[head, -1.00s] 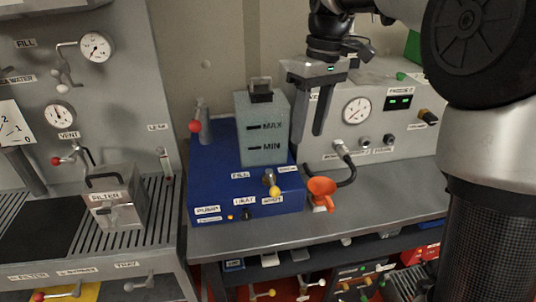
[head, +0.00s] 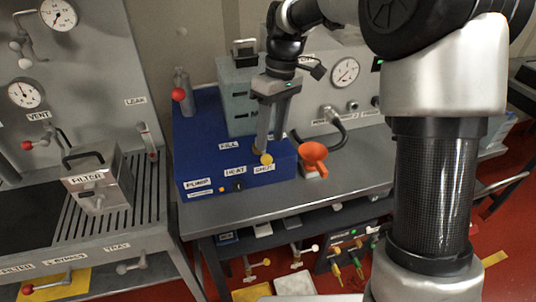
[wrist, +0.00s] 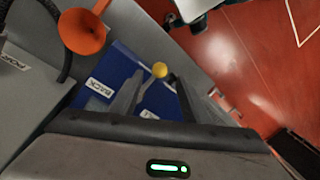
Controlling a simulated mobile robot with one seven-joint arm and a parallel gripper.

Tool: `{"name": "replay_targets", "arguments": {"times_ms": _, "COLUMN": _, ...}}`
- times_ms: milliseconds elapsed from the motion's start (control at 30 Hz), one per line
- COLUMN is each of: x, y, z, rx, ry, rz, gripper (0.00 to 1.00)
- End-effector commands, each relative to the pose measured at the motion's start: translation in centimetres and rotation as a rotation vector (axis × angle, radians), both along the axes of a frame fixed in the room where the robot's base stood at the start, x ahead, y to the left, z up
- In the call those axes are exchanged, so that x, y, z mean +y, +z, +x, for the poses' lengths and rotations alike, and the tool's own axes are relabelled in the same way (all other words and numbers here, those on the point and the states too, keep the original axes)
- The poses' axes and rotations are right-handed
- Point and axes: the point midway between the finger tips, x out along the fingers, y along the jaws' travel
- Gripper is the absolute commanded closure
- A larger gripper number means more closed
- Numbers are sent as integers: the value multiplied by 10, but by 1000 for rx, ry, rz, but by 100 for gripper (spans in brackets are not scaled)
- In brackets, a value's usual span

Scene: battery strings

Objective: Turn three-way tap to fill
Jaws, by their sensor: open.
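The three-way tap's yellow knob (head: 266,159) shows at the front of the blue unit (head: 225,176), right of the FILL label and above the DUMP-side labels. My gripper (head: 268,146) hangs over the unit's front face with its fingertips close to the knob and hides the tap's body. In the wrist view the yellow knob (wrist: 160,70) lies just beyond and between the two open fingertips (wrist: 157,82). I cannot tell whether a finger touches it. The BACK label (wrist: 101,87) is on the blue top.
An orange funnel (head: 313,158) stands close right of the unit. A grey tank (head: 238,95) stands behind my gripper. A red-knobbed bottle (head: 181,92) is at the left back. A filter box (head: 97,182) stands on the left bench.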

Motion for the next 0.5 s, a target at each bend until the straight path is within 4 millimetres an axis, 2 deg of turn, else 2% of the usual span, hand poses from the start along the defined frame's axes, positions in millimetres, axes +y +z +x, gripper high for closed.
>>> {"name": "replay_targets", "arguments": {"times_ms": 33, "x": 1, "y": -12, "z": -2, "rx": 3, "ry": 0, "rz": 0, "gripper": 57}}
{"name": "replay_targets", "arguments": {"times_ms": 200, "x": 5, "y": -40, "z": -6, "rx": 3, "ry": 0, "rz": 0, "gripper": 57}}
{"name": "replay_targets", "arguments": {"times_ms": 333, "x": 6, "y": -51, "z": -8, "rx": 1, "ry": 0, "rz": -1, "gripper": 57}}
{"name": "replay_targets", "arguments": {"times_ms": 500, "x": 7, "y": -56, "z": -8, "rx": -1, "ry": 0, "rz": -1, "gripper": 57}}
